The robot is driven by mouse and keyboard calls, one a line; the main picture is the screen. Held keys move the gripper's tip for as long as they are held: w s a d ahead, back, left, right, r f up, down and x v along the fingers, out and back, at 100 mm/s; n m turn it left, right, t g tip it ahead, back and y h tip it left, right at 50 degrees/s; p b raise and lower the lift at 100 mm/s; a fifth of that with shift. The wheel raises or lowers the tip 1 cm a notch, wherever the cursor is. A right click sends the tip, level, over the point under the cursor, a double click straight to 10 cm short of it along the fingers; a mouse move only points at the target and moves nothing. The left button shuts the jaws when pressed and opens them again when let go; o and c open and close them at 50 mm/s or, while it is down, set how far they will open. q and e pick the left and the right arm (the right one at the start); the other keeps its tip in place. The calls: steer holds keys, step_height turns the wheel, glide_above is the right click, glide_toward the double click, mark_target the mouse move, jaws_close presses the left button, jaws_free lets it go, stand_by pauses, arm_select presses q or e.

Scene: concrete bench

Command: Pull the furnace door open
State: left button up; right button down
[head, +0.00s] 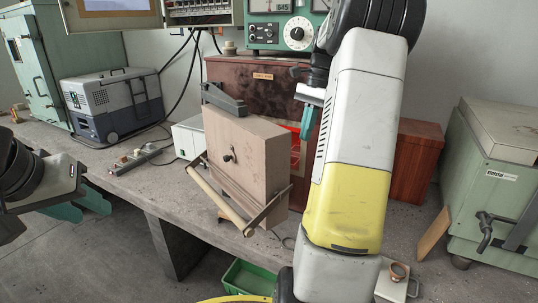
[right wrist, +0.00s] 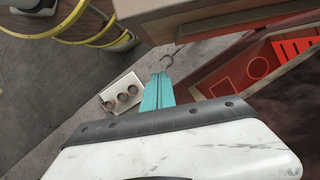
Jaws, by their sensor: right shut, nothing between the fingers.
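The furnace (head: 245,76) is a dark red-brown cabinet on the bench. Its thick beige door (head: 245,150) stands swung out from the body, with an orange-red glow in the gap at its right. A pale bar handle (head: 219,200) on metal brackets hangs low on the door's front. My right gripper (head: 307,122) is at the gap, right of the door, and holds nothing. In the right wrist view its teal fingers (right wrist: 157,92) are together, beside the glowing furnace interior (right wrist: 283,65). My left gripper (head: 88,206) is at the left, well away from the door, fingers apart and empty.
A blue-grey case (head: 113,103) and a power strip (head: 140,158) lie left of the furnace. A green machine (head: 500,195) stands at the right. A green bin (head: 246,278) is below the bench edge. A pale block with cups (right wrist: 122,93) shows in the wrist view.

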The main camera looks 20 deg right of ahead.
steer(key=s+a+f, duration=0.1)
steer(key=a+f, duration=0.4)
steer(key=f, duration=0.2)
steer(key=shift+s+a+f, duration=0.15)
steer(key=shift+s+a, duration=0.15)
steer(key=shift+a, duration=0.15)
